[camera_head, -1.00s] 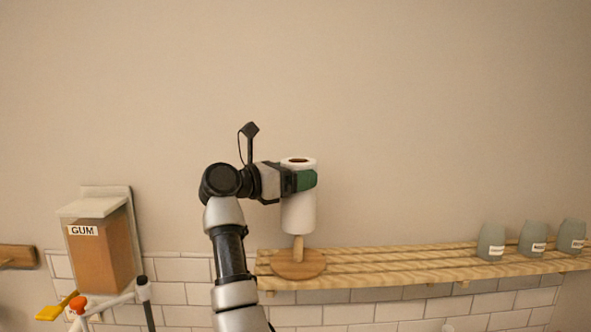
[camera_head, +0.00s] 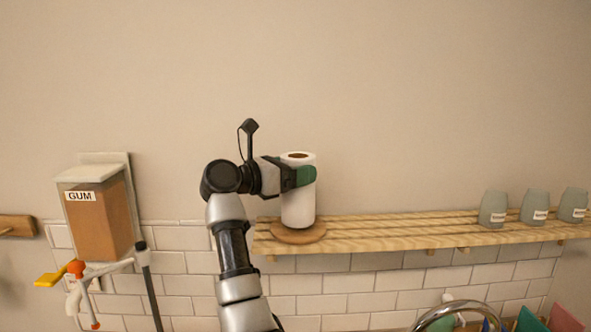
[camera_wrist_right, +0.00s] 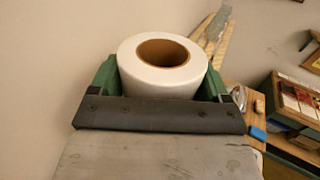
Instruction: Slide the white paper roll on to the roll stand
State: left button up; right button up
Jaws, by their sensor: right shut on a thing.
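The white paper roll (camera_head: 298,209) is upright over the round wooden base of the roll stand (camera_head: 298,235) at the shelf's left end. Its bottom edge is at or just above the base; I cannot tell whether they touch. The stand's post is hidden by the roll. My right gripper (camera_head: 305,176) is shut on the roll's upper part from the left. In the right wrist view, the green fingers (camera_wrist_right: 168,88) hold both sides of the roll (camera_wrist_right: 140,77), and its brown core opening faces up. My left gripper is not in view.
The slatted wooden shelf (camera_head: 400,233) runs right, with several grey-green labelled jars (camera_head: 535,207) at its far end. A GUM dispenser (camera_head: 98,222) hangs on the left wall. A curved metal tap (camera_head: 462,306) is below. The shelf's middle is clear.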

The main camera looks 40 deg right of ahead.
dwell(0.3)
jog(key=o, duration=0.9)
jog(key=shift+a+f, duration=0.1)
jog(key=a+b, duration=0.1)
jog(key=a, duration=0.2)
jog(key=w+a+b, duration=0.1)
jog(key=a+b, duration=0.1)
jog(key=a, duration=0.2)
jog(key=w+a+b, duration=0.1)
jog(key=a+b, duration=0.1)
jog(key=a, duration=0.1)
jog(key=shift+a, duration=0.2)
